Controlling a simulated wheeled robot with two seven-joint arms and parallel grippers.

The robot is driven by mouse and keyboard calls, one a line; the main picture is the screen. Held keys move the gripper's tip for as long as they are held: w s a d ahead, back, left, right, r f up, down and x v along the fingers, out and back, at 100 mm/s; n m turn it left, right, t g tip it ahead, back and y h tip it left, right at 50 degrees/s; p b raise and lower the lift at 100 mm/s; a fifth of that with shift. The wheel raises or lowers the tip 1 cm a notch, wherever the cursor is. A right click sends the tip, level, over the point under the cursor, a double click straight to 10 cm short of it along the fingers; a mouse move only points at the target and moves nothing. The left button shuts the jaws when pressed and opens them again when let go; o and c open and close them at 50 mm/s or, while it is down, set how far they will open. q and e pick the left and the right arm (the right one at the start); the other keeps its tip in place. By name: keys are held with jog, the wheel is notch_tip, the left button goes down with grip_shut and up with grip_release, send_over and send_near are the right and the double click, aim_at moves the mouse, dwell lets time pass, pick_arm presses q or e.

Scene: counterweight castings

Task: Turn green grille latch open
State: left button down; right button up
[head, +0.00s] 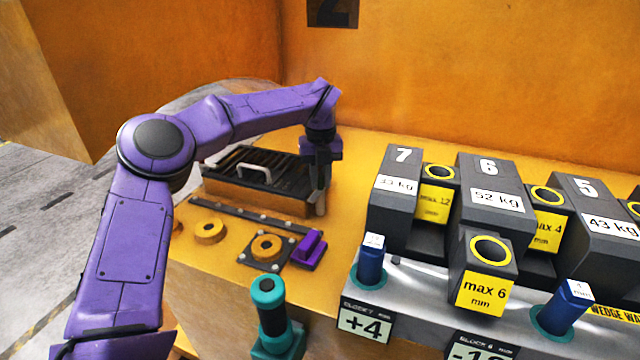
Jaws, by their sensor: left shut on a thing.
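The grille (262,166) is a dark slatted cover with a pale handle, on the left part of the orange bench. My left gripper (319,195) points down at the grille's right end, and its jaws are shut. The fingers hide what they hold; from where they are, it appears to be the grille latch. I see no green on it, and its angle cannot be told. My right gripper is not in view.
Dark numbered blocks (400,180) stand right of the gripper, with yellow-labelled pieces and blue pegs (371,263). In front of the grille are orange rings (267,247), a purple block (310,249) and a teal-and-black knob (271,303). An orange wall (450,70) rises behind.

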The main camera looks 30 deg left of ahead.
pick_arm(q)
jog(key=shift+a+n+b, duration=0.1)
jog(key=shift+n+b, duration=0.2)
jog(key=shift+n, duration=0.2)
jog(key=shift+r, duration=0.1)
jog(key=c, duration=1.3)
grip_release()
jog(key=o, duration=0.3)
jog(key=shift+w+a, duration=0.1)
